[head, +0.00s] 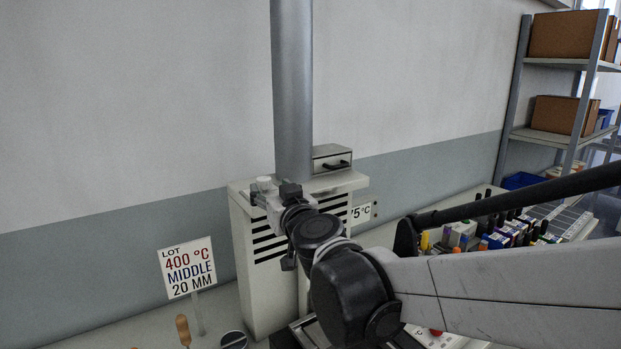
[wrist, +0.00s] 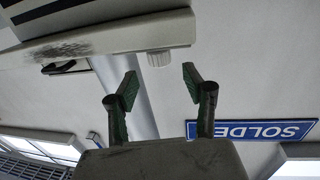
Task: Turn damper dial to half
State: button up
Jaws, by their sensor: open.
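A small white ribbed dial (wrist: 158,58) shows in the wrist view, on the edge of a beige cabinet. My gripper (wrist: 160,82) is open, with its two dark green-padded fingers pointing at the dial. The dial lies between and just beyond the fingertips, with no contact visible. My arm hides part of the cabinet front. I cannot read the dial's setting.
A sign (head: 187,268) reads "LOT 400 °C MIDDLE 20 MM". A drawer box (head: 332,158) sits behind the pipe. Coloured items (head: 490,235) crowd the bench at right, before a shelf rack (head: 560,135). Wooden handles (head: 183,330) stand at front left.

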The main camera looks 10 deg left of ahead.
aim_at(266, 183)
jog(key=shift+p+x, duration=0.3)
jog(key=shift+x, duration=2.9)
jog(key=shift+c, duration=0.4)
grip_shut()
